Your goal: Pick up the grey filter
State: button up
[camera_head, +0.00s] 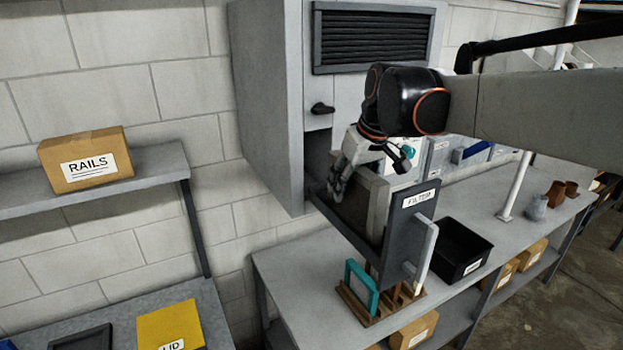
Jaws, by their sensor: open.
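The grey filter (376,205) is a flat grey-beige panel standing upright in a pulled-out drawer of the wall cabinet. The drawer's dark front (402,232) carries a label that seems to read FILTER and a white handle (423,258). My gripper (338,190) points down at the drawer, at the filter's left side near its top. Its jaws are open. My gripper overlaps part of the drawer, and I cannot tell whether a finger touches the filter. The filter's lower part is hidden inside the drawer.
A teal frame (350,270) stands in a wooden rack (352,303) on the bench below. A black bin (462,245) and small pots (556,193) stand farther right. The grey cabinet (265,95) rises behind the drawer. A RAILS box (85,160) sits on the left shelf.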

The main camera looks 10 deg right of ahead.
jog(key=shift+f, duration=0.25)
dwell(0.4)
grip_shut()
